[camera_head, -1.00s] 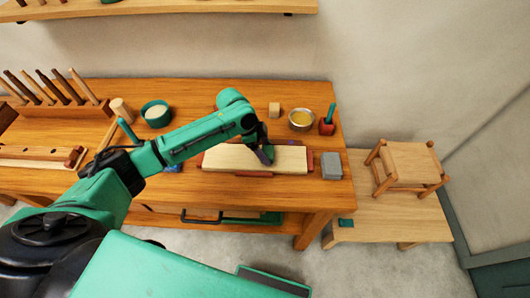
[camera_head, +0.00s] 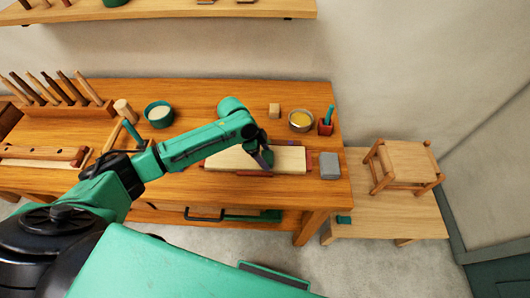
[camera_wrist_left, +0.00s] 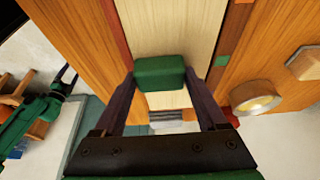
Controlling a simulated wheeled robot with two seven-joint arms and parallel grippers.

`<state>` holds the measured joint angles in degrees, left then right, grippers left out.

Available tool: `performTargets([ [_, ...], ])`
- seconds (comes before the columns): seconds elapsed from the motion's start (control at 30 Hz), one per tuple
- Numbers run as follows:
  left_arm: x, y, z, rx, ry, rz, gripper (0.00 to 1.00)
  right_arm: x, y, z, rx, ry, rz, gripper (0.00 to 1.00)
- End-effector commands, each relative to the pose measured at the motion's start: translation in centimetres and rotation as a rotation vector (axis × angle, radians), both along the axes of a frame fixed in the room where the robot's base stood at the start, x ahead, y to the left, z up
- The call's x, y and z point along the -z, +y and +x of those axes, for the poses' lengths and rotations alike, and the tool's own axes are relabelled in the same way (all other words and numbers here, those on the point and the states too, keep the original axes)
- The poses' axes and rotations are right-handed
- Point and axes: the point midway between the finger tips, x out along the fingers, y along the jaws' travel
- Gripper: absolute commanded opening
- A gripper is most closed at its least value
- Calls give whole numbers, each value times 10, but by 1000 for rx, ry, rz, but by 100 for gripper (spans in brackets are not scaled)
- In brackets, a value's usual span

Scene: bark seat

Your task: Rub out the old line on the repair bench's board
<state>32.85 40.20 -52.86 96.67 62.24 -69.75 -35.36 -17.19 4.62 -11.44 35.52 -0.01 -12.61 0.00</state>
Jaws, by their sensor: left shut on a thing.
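The pale board (camera_head: 232,158) lies on the repair bench (camera_head: 150,208), with reddish pieces along its edges. My left gripper (camera_head: 267,160) is over the right half of the board in the head view. In the left wrist view, my left gripper (camera_wrist_left: 160,80) is shut on a green block (camera_wrist_left: 160,70), held between its two dark fingers. The pale board (camera_wrist_left: 172,28) runs behind the block there. I cannot tell whether the block touches the board. I cannot make out the old line; the arm and block hide part of the board.
A grey block (camera_head: 329,165) sits just right of the board. A green bowl (camera_head: 158,114) stands left. A stool (camera_head: 405,163) stands on the low table at right.

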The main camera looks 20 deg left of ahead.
Motion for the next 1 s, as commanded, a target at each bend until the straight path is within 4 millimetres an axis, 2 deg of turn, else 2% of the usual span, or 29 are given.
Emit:
performTargets([
  [0.07, -4, 1, -1, 0, 3, 2, 30, -5, 0, 0, 0, 0, 0, 85],
  [0.4, -48, 0, 0, -1, 0, 1, 30, -51, 0, 0, -1, 0, 0, 85],
  [0.6, -61, 0, 1, -1, -2, -1, 30, -52, 0, 0, -1, 0, 0, 85],
  [1.0, -61, 0, 1, -1, -3, 0, 30, -51, 0, 0, 0, 0, 0, 85],
])
